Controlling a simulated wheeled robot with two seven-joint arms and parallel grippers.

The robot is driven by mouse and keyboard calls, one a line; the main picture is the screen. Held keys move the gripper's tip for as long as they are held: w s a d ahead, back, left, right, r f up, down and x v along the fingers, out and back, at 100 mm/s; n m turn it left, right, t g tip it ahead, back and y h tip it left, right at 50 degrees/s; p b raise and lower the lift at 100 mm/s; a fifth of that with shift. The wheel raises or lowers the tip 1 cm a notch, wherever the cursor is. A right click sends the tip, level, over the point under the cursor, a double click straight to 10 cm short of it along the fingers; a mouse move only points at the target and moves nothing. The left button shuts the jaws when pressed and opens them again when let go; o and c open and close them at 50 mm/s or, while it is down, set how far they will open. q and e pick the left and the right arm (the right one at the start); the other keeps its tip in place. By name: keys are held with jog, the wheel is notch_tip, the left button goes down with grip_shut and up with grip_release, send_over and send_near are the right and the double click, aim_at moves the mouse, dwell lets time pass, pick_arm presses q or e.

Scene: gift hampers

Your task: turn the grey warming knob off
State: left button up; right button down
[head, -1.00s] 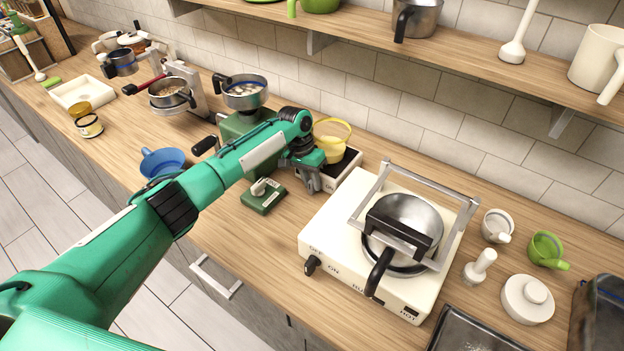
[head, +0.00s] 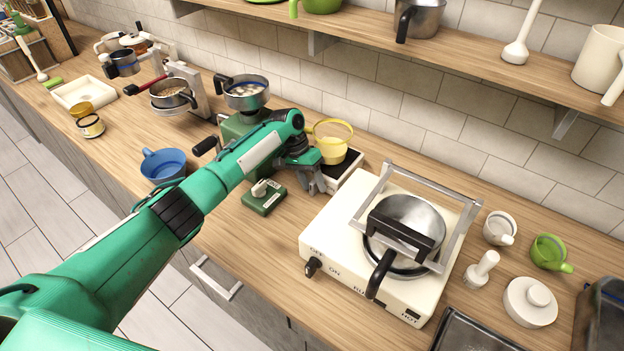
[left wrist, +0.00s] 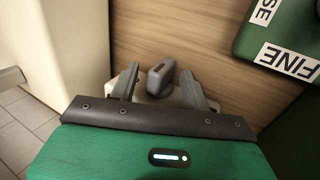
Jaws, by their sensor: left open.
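The grey knob (left wrist: 161,77) shows in the left wrist view, low on a pale face that is mostly hidden by my gripper. My left gripper (left wrist: 162,83) is open, with one finger on each side of the knob and a visible gap on both sides. In the head view my left gripper (head: 316,187) is at the front of a white warming unit (head: 352,178) with a dark top, and it hides the knob there. A yellow cup (head: 331,150) stands on the unit. My right gripper is not in view.
A green box (head: 264,197) with a lever and labels sits left of my gripper; it also shows in the left wrist view (left wrist: 287,38). A cream stove (head: 325,225) with a pan stands close on the right. A blue cup (head: 163,165) is farther left.

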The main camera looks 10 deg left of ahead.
aim_at(312, 181)
pick_arm(q)
notch_tip(312, 181, up, 20)
jog(key=b, duration=0.4)
jog(key=shift+f, duration=0.1)
